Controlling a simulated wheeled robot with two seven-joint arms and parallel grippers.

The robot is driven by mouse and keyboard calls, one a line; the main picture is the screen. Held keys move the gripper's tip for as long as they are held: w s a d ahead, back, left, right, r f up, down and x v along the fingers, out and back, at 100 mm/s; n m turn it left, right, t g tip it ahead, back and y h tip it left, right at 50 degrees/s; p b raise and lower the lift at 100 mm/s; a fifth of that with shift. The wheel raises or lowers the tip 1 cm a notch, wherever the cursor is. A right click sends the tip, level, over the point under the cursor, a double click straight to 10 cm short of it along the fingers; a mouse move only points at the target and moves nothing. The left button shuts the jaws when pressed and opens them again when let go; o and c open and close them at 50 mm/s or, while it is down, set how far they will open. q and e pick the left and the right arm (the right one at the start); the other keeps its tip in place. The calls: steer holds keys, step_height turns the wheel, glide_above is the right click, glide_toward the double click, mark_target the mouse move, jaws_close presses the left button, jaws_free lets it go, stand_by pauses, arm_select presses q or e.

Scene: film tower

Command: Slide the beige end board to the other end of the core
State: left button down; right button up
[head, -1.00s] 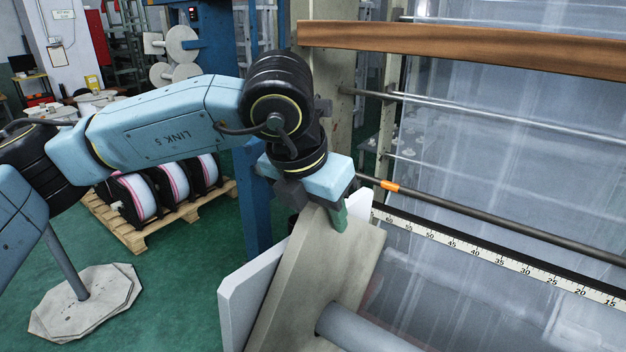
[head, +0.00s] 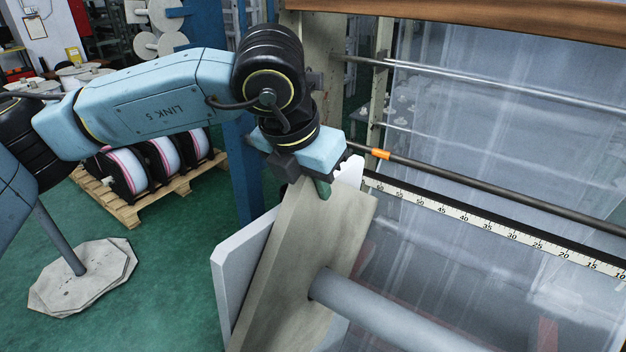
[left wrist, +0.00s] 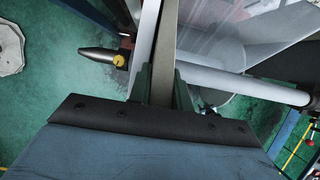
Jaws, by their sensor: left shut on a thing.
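The beige end board (head: 300,250) stands on edge, tilted in the picture, at the left end of the grey core (head: 385,318), which runs from it to the lower right. A white plate (head: 233,285) stands just left of the board. My left gripper (head: 322,187) is shut on the board's top edge. In the left wrist view, the board (left wrist: 164,50) runs up from between the green fingers (left wrist: 158,84), and the core (left wrist: 235,82) extends to the right. My right gripper is in neither view.
A machine with clear film (head: 480,130) fills the right side. A ruler strip (head: 480,227) and a dark rod with an orange mark (head: 380,154) lie behind the core. A pallet (head: 130,210) with film rolls stands on the green floor at left.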

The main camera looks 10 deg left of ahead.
arm_select(q)
steer(key=s+d+b, duration=0.5)
steer(key=d, duration=0.8)
steer(key=shift+s, duration=0.2)
stand_by(0.3)
steer(key=s+d+b, duration=0.1)
steer(key=s+d, duration=0.1)
steer(key=d, duration=0.4)
steer(key=s+d+b, duration=0.1)
steer(key=s+d, duration=0.2)
steer(key=d, duration=0.3)
steer(key=shift+s+d+f+b, duration=0.15)
steer(key=shift+s+d+b, duration=0.15)
steer(key=shift+d, duration=0.1)
stand_by(0.4)
steer(key=shift+d, duration=0.1)
